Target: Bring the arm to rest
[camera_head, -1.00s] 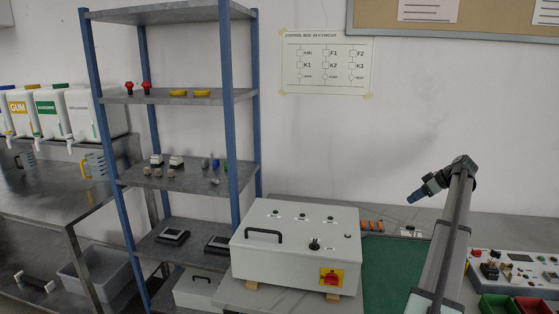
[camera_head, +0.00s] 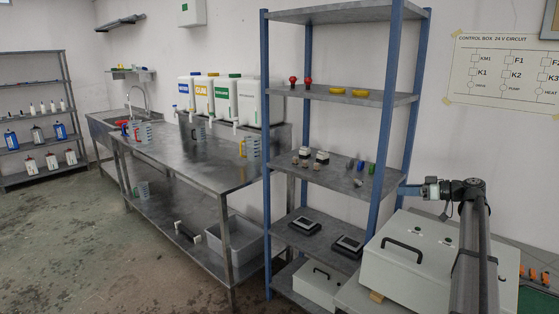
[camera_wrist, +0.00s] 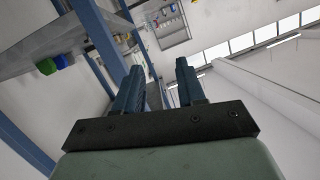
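My arm (camera_head: 472,240) rises at the right of the head view, with its wrist bent over to the left above the white control box (camera_head: 415,268). My gripper (camera_head: 403,190) points left, roughly level, and its tips show at the shelf's right blue post. I cannot tell how near it is to the post. In the wrist view my gripper (camera_wrist: 160,68) has its two dark blue fingers apart with nothing held between them.
A blue-post shelf (camera_head: 345,182) with small parts stands beside the control box. Left of it is a metal bench (camera_head: 190,160) with several labelled canisters (camera_head: 250,102) and measuring jugs. Another shelf (camera_head: 35,115) stands far left. Open floor (camera_head: 70,240) lies at the front left.

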